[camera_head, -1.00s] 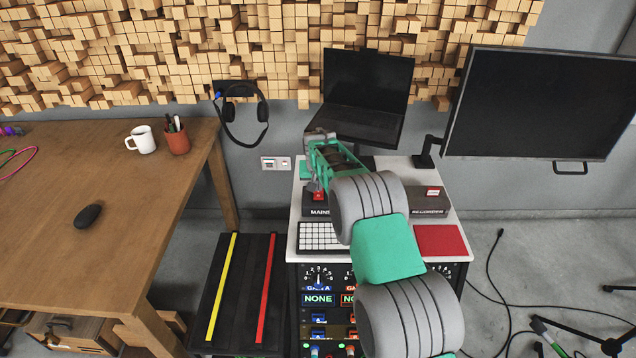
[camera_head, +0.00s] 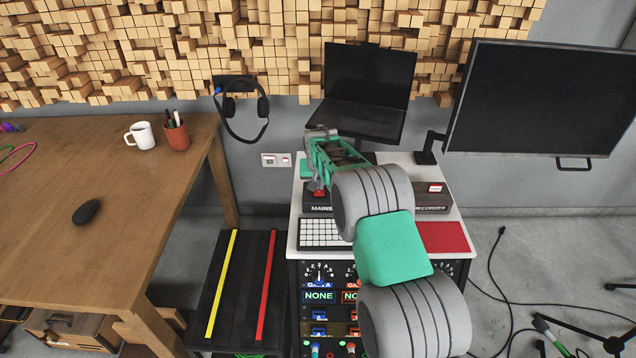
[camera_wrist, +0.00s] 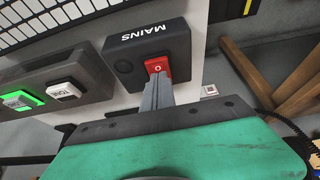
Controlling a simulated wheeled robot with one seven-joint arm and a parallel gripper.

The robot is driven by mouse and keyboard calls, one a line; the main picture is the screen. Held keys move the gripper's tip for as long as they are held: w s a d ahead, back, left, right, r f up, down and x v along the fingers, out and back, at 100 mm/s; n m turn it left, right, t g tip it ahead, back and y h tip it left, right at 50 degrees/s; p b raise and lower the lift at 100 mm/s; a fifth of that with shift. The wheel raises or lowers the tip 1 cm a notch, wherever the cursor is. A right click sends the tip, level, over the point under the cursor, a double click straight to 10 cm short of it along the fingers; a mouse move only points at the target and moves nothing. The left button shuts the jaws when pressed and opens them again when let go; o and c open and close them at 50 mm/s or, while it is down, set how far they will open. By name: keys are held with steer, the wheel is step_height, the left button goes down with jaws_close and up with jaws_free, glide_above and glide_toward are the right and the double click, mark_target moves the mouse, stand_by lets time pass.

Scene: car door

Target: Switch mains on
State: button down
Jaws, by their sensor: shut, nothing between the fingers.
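The mains box (camera_wrist: 135,50) is dark grey with the white word MAINS and carries a red rocker switch (camera_wrist: 160,68). In the head view the mains box (camera_head: 322,209) stands at the back left of the white-topped cabinet. My gripper (camera_wrist: 157,82) is shut and empty, with its fingertips at the edge of the red switch; they appear to touch it. In the head view my gripper (camera_head: 318,189) reaches down over the box and partly hides the switch. Part of the switch's face, with a white round mark, shows past the fingertips.
A neighbouring box with a TONE button (camera_wrist: 63,91) and a green-lit button (camera_wrist: 22,100) sits beside the mains box. A recorder box (camera_head: 433,200), a white-key pad (camera_head: 318,235), and a laptop (camera_head: 365,95) are near. A wooden desk (camera_head: 100,210) stands left.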

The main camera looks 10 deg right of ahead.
steer(key=shift+s+f, duration=0.2)
steer(key=shift+f, duration=0.2)
steer(key=w+v, duration=0.1)
steer(key=v, duration=1.3)
steer(key=shift+r, duration=0.5)
steer(key=shift+s+d, duration=0.1)
steer(key=shift+s, duration=0.05)
steer(key=s+r+n, duration=0.1)
steer(key=s+r, duration=0.2)
steer(key=s, duration=0.4)
steer(key=s+r, duration=0.2)
steer(key=s, duration=0.6)
steer(key=s+f+g, duration=0.1)
steer(key=s+f, duration=0.1)
steer(key=s, duration=0.8)
steer(key=s+f+n+y, duration=0.1)
steer(key=s+f, duration=0.1)
steer(key=s, duration=0.9)
steer(key=shift+d+f+g, duration=0.2)
steer(key=shift+f+g, duration=0.2)
steer(key=shift+s, duration=0.1)
